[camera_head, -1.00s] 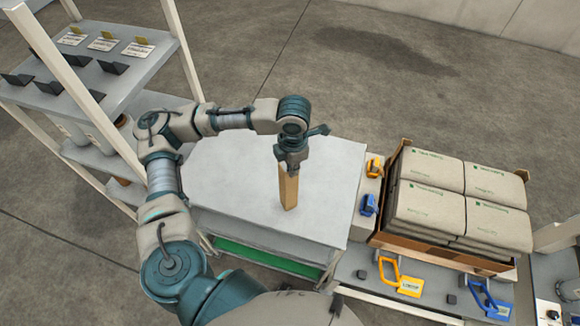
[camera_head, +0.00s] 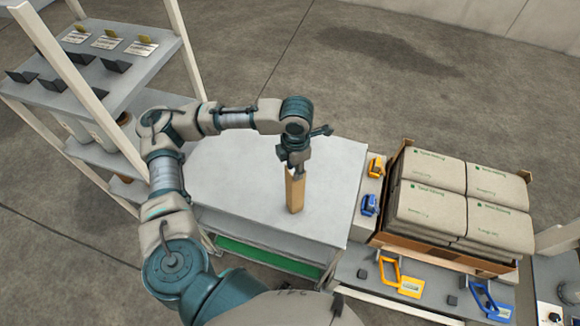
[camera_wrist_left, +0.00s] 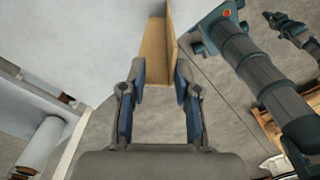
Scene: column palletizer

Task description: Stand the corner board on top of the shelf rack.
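The corner board (camera_head: 294,192), a tan angled strip, is upright over the grey-white table top in the head view. My left gripper (camera_head: 296,168) is at its upper end. I cannot tell whether the board's lower end touches the table. The shelf rack (camera_head: 118,78) stands at the left in the head view, with white posts and grey shelves. My right gripper is not in view.
The table (camera_head: 225,165) is otherwise bare. The rack's upper visible shelf holds cards and several dark brackets (camera_head: 115,66). At the right stand a box of grey bags (camera_head: 430,190) and orange and blue tools (camera_head: 370,205). My left arm spans the space between rack and table.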

